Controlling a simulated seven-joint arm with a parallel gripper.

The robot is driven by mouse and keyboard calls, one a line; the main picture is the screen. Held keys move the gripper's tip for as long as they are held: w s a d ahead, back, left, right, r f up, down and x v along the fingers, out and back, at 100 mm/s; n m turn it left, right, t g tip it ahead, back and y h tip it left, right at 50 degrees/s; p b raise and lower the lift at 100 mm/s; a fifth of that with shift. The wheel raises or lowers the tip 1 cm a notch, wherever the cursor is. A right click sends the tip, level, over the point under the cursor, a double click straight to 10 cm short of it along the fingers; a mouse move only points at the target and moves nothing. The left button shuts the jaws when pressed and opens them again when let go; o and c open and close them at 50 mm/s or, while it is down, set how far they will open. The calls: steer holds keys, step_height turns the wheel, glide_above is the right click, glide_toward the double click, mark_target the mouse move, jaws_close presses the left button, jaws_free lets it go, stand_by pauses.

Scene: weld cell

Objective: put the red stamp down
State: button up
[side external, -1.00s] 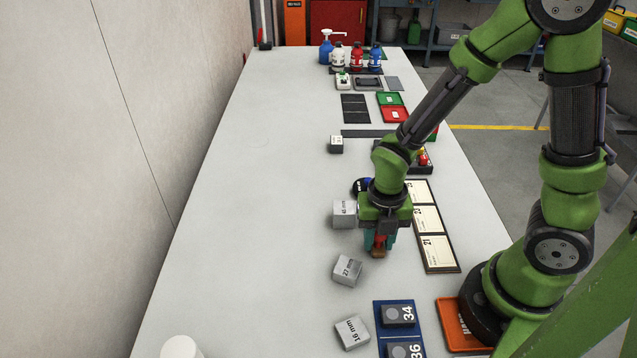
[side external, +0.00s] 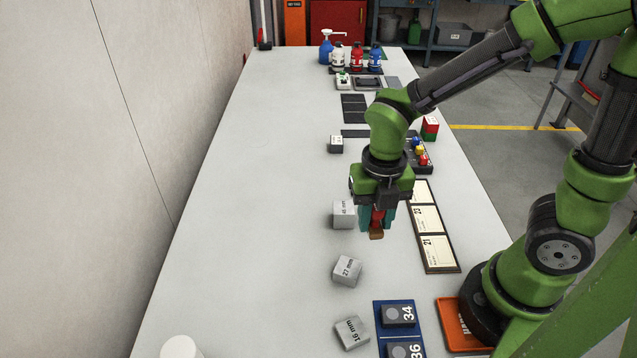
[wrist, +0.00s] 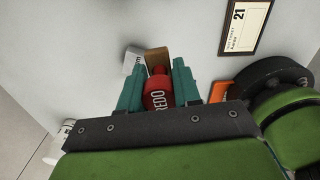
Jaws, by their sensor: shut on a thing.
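The red stamp (wrist: 158,92) has a rounded red body with white lettering that reads "REDO" and a brown wooden base (wrist: 157,57). It also shows in the side external view, between the teal fingers, with its base (side external: 376,235) pointing down. My gripper (side external: 376,217) is shut on the red body, one finger on each side. It is over the middle of the table, left of the framed cards. The stamp looks roughly upright. I cannot tell how far its base is from the table.
A grey block (side external: 343,215) is just left of the gripper, and another marked 27 mm (side external: 347,269) is nearer the camera. Framed cards (side external: 437,250) lie to the right. A small rack with coloured pieces (side external: 419,158) is behind.

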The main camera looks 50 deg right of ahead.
steer(key=shift+n, duration=0.7)
steer(key=a+f, duration=0.1)
steer(key=a, duration=0.3)
steer(key=a+f, duration=0.1)
steer(key=a, duration=0.3)
steer(key=a+f, duration=0.1)
steer(key=a, duration=0.3)
steer(key=shift+s, duration=0.3)
steer(key=shift+m, duration=0.8)
steer(key=a, duration=0.4)
steer(key=a+f, duration=0.1)
steer(key=a, duration=0.1)
steer(key=shift+s, duration=0.2)
steer(key=shift+w+a+r+m, duration=0.15)
steer(key=shift+w+a+m, duration=0.1)
steer(key=shift+w+m, duration=0.2)
glide_above(213, 324)
steer(key=shift+f, duration=2.5)
steer(key=shift+f, duration=0.1)
steer(key=o, duration=1)
steer(key=shift+o, duration=0.2)
